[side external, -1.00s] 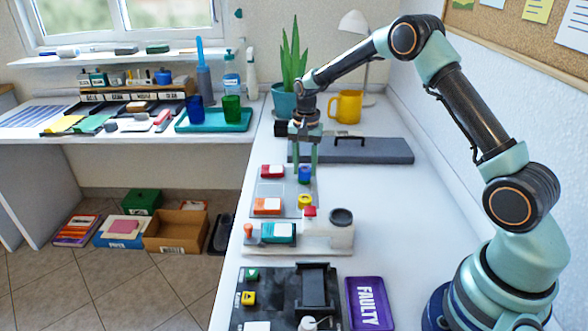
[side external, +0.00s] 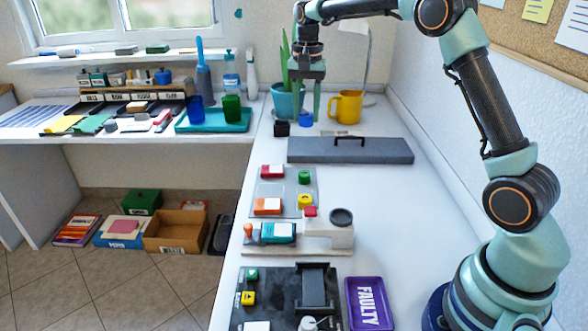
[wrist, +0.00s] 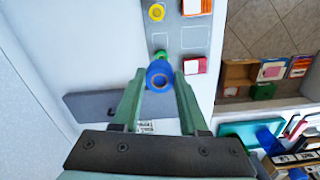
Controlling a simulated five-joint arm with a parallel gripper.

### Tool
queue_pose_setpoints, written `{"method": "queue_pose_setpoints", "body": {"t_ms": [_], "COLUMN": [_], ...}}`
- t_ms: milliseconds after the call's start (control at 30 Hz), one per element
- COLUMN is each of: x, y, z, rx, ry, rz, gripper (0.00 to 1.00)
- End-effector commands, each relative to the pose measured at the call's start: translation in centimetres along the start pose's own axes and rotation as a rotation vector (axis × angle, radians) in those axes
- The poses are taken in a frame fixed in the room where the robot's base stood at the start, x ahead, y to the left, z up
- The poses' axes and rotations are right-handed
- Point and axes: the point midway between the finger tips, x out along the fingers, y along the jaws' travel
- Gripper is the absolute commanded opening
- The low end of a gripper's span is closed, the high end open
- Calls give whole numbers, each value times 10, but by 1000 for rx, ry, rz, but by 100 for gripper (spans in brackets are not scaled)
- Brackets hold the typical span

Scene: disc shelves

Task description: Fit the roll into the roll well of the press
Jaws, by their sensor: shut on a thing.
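My gripper (side external: 306,112) is shut on a blue roll (side external: 306,121), raised at the far end of the bench in the side view. In the wrist view my gripper (wrist: 159,82) has the blue roll (wrist: 160,70) between its fingertips, its round end with a dark centre showing. The press (side external: 327,236) appears to be the pale device nearer the camera. It has a red button, a teal block and a dark round opening (side external: 341,216) on top, which looks like the roll well. The roll is well apart from it.
A grey plate (side external: 285,207) carries red and orange blocks plus green (side external: 305,177) and yellow rolls (side external: 305,201). A grey lidded case (side external: 350,151), yellow mug (side external: 345,106) and potted plant (side external: 287,100) stand farther back. A purple FAULTY tray (side external: 369,303) lies in front. The bench's right side is clear.

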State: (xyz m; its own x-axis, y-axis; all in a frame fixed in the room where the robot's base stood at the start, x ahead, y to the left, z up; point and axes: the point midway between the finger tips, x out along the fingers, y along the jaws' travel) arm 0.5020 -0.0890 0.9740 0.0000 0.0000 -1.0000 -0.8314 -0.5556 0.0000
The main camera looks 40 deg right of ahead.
Motion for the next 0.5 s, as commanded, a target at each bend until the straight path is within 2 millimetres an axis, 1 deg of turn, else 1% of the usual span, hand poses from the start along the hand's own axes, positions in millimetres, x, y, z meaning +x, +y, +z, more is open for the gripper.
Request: {"method": "queue_pose_setpoints", "body": {"t_ms": [267,367,467,500], "x": [-2,-10,-22,-28], "y": [1,4,10,14], "z": [2,10,26,34], "rx": [0,-1,-1,-2], "ry": [1,2,3,3], "rz": [-1,-2,-3,-3], "gripper": [0,0,0,0]}}
